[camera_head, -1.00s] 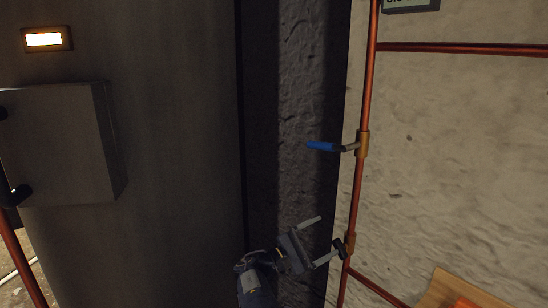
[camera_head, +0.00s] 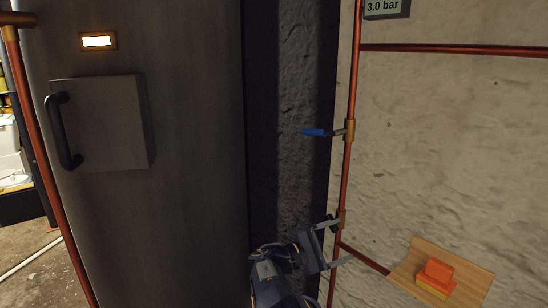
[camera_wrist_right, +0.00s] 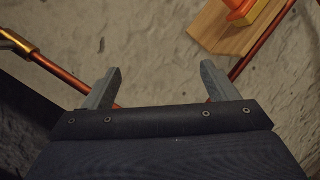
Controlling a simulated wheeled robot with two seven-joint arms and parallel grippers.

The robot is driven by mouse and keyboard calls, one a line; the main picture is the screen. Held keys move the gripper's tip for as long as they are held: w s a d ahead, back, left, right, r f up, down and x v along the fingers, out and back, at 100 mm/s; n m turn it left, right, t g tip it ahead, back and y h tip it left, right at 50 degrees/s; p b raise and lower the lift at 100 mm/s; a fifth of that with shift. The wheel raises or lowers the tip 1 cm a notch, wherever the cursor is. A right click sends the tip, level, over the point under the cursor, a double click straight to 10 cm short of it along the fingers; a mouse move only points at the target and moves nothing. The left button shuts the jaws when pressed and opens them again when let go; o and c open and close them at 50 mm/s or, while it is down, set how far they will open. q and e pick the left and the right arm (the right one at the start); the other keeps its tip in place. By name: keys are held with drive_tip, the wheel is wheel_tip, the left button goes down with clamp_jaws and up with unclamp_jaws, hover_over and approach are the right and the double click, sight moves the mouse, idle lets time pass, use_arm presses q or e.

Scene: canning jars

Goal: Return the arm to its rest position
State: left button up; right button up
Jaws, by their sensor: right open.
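My right gripper (camera_head: 343,241) is low in the head view, by the copper pipe (camera_head: 349,90) on the pale wall. Its two fingers are apart with nothing between them. The right wrist view (camera_wrist_right: 161,72) also shows the two fingers spread and empty, with the rough wall beyond. A lower brass fitting (camera_head: 341,217) on the pipe overlaps the gripper's upper finger in the picture; I cannot tell whether they touch. My left gripper does not show.
A blue-handled valve (camera_head: 318,132) sits higher on the pipe. A large grey cylinder with a handled box (camera_head: 112,122) fills the left. A 3.0 bar display (camera_head: 386,8) hangs at top.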

drive_tip(key=s+d+f+m+g+y, duration=0.2)
drive_tip(key=s+d+m+g+y, duration=0.1)
drive_tip(key=s+d+y, duration=0.4)
drive_tip(key=s+d+f+m+g+y, duration=0.3)
drive_tip(key=s+d+y, duration=0.1)
drive_tip(key=s+d, duration=0.55)
drive_tip(key=s+a+r+m+t+y, duration=0.1)
drive_tip(key=s+a+m+t+y, duration=0.35)
drive_tip(key=s, duration=0.75)
drive_tip(key=s+a+r+m+t+y, duration=0.1)
drive_tip(key=s+a+m+y, duration=0.1)
drive_tip(key=s+a+y, duration=0.85)
wheel_tip(320, 180, down, 10)
drive_tip(key=s+d+m+h+b, duration=0.1)
drive_tip(key=s+d+h+b, duration=0.15)
drive_tip(key=b, duration=0.75)
wheel_tip(320, 180, up, 25)
drive_tip(key=p, duration=2.5)
drive_tip(key=shift+h, duration=0.45)
drive_tip(key=shift+a, duration=0.1)
